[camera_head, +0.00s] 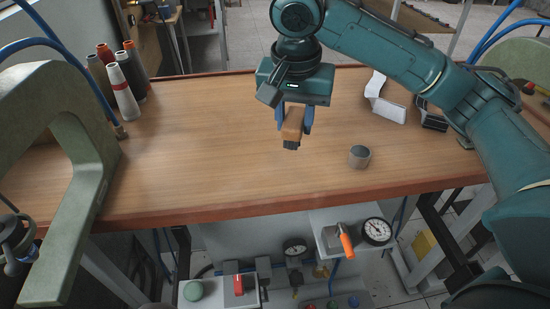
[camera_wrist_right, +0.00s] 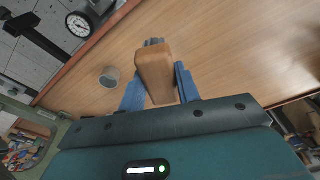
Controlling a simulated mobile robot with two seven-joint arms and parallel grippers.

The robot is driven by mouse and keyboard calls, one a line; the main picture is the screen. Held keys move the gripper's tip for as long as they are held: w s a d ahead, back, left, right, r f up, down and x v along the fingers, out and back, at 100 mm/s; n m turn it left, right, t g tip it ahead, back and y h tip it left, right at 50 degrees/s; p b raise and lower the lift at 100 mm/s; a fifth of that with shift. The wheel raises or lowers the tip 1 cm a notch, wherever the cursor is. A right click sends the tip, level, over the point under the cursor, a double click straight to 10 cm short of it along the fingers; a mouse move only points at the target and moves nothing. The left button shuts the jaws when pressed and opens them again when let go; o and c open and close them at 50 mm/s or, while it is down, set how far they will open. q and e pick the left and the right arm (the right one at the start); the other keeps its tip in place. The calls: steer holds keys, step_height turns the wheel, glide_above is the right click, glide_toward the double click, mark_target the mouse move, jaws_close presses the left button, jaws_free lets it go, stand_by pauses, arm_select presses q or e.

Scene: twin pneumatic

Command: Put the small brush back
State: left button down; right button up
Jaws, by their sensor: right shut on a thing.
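The small brush (camera_head: 292,128) has a tan wooden body and a short dark end that points down toward the front. My right gripper (camera_head: 296,122) is shut on it, with a blue finger on each side, over the middle-right of the wooden bench. In the right wrist view the brush (camera_wrist_right: 155,75) sits between the blue fingers (camera_wrist_right: 159,88), with its grey-dark end away from the palm. The brush appears to be held above the bench top, though the exact gap is unclear. My left gripper does not show.
A small grey round pot (camera_head: 359,157) stands right of the brush. A white bent piece (camera_head: 387,104) and a dark holder (camera_head: 433,119) lie farther right. Thread-like cones (camera_head: 122,95) stand at the back left. A green machine frame (camera_head: 85,140) borders the left. The middle bench top (camera_head: 200,140) is clear.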

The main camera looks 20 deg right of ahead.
steer(key=shift+w+f, duration=0.2)
steer(key=shift+w, duration=0.15)
steer(key=f+b, duration=0.1)
steer(key=f, duration=0.4)
steer(key=shift+s, duration=0.2)
step_height(320, 180, down, 4)
steer(key=shift+r, duration=0.1)
steer(key=shift+w+f+b, duration=0.1)
steer(key=shift+f+b, duration=0.2)
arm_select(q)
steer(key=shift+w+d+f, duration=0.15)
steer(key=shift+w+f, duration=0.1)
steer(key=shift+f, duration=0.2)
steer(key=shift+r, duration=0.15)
arm_select(e)
steer(key=shift+f, duration=0.1)
steer(key=o, duration=0.9)
steer(key=shift+o, duration=0.2)
